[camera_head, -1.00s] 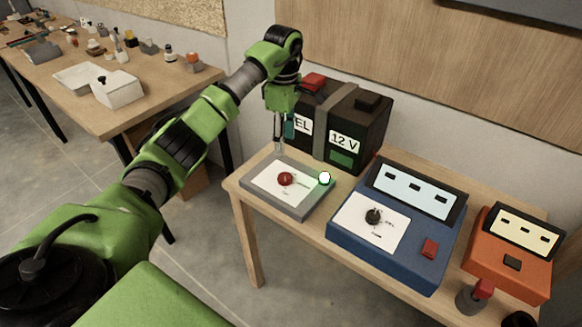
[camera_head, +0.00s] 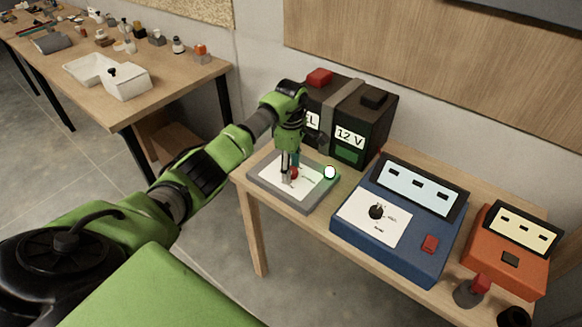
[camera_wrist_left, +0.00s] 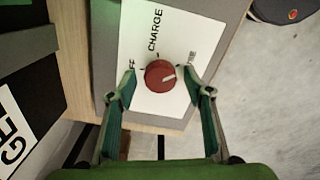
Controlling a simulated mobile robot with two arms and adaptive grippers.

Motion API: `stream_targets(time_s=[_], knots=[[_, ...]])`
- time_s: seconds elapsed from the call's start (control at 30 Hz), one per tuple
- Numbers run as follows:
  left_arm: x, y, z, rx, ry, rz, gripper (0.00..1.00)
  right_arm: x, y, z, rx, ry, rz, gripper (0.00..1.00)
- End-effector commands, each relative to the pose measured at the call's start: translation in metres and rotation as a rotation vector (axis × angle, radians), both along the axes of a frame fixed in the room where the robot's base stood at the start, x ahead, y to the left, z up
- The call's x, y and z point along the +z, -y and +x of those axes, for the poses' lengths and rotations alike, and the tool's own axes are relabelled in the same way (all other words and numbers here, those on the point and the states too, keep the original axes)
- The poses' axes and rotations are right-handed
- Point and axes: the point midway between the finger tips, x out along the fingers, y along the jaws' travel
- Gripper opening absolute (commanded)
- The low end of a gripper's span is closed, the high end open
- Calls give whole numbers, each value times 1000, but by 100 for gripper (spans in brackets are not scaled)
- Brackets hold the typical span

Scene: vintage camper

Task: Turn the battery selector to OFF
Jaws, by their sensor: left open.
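The battery selector is a red round knob (camera_head: 294,174) on a white plate on a grey panel (camera_head: 310,207). In the left wrist view the knob (camera_wrist_left: 160,76) has a white pointer mark facing right, toward a small label I cannot read. "CHARGE" is printed above it and a partly hidden "OFF" to its left. My left gripper (camera_head: 289,180) is over the panel, pointing down. In the left wrist view its open fingers (camera_wrist_left: 160,88) stand either side of the knob, with gaps visible between them and it.
A black 12 V battery (camera_head: 372,125) stands close behind the panel. A lit white-green lamp (camera_head: 330,172) is at the panel's right corner. A blue meter box (camera_head: 388,262) and an orange box (camera_head: 510,276) stand to the right. A cluttered bench (camera_head: 180,75) is at the back left.

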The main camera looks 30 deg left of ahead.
Motion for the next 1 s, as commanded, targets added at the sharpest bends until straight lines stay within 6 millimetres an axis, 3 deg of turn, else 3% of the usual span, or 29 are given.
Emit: stream_targets(time_s=[0.1, 0.23, 0.27, 0.67, 1.0], knots=[[0, 0, 0, 0, 0, 0, 44, 0, 0, -6, 0, -8, -1, 40], [0, 0, 0, 0, -1, 0, 10, -1, 0, -8, 0, -13, -1, 40], [0, 0, 0, 0, -1, 0, 8, -1, 0, -9, 0, -13, -1, 40], [-1, 0, 0, 50, -1, 1, 8, -5, -1, -8, -2, -12, 1, 40], [-1, -1, 0, 289, -1, 3, 8, -19, -3, -7, -3, -10, 3, 40]])
